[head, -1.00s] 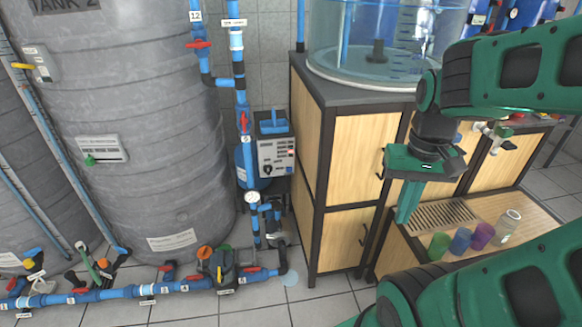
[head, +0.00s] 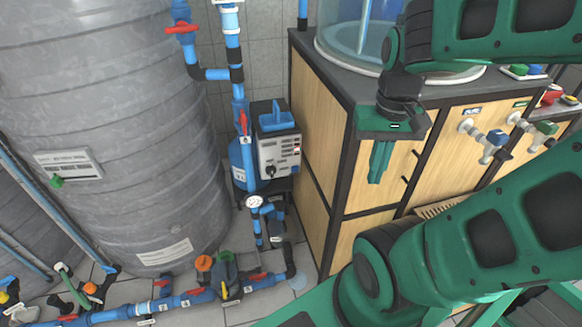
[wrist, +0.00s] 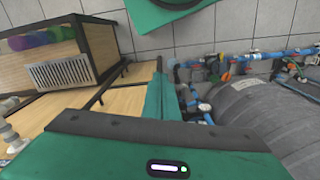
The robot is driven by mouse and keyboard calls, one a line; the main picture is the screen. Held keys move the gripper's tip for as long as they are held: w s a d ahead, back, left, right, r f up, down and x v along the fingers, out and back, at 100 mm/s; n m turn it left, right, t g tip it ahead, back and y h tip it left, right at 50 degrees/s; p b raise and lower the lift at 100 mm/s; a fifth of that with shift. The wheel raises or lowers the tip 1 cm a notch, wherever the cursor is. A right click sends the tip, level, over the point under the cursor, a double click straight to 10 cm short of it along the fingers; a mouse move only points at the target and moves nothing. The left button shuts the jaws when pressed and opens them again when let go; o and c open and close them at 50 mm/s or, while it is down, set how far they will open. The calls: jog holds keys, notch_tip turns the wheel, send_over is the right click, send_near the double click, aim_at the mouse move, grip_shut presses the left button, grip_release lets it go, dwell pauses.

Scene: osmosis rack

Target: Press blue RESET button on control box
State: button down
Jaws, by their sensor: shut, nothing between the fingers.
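A small box with green and blue buttons (head: 522,71) sits on the counter at the upper right of the head view. A box with a red part (head: 551,96) sits to its right, partly cut off. A grey panel unit (head: 279,155) with small knobs stands left of the wooden cabinet. No RESET lettering is readable on any of them, so I cannot tell which is the control box. My gripper (head: 376,181) is shut and empty, pointing down before the cabinet front, apart from these boxes. In the wrist view its fingers (wrist: 160,72) are together.
The wooden cabinet (head: 365,165) fills the middle, with a clear tank on top and taps (head: 487,140) on its right front. A large grey tank (head: 110,130) stands left. Blue pipes (head: 200,297) with valves run along the floor. My arm hides much of the lower right.

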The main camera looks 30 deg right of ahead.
jog(key=w+a+f+n+t+h, duration=0.1)
jog(key=w+a+f+n, duration=0.15)
jog(key=w, duration=0.45)
jog(key=w+a+f+n+t, duration=0.1)
jog(key=w+a+n, duration=0.3)
jog(key=w, duration=0.3)
jog(key=w+a+f+n+t+h, duration=0.1)
jog(key=w+a+f+n, duration=0.15)
jog(key=w, duration=0.45)
jog(key=w+d+f+n+t+h, duration=0.1)
jog(key=w+d+f+n+h, duration=0.2)
jog(key=f+n, duration=0.6)
jog(key=w+d+f+n+t+h, duration=0.2)
jog(key=d+f+n+h, duration=0.2)
jog(key=f+n, duration=0.5)
jog(key=w+d+f+n+t+h, duration=0.1)
jog(key=w+d+f+n+h, duration=0.2)
jog(key=f+n, duration=0.6)
notch_tip(320, 180, down, 4)
jog(key=shift+w+d+f+t+h, duration=0.1)
jog(key=shift+w+d+t+h, duration=0.3)
jog(key=shift+d, duration=0.1)
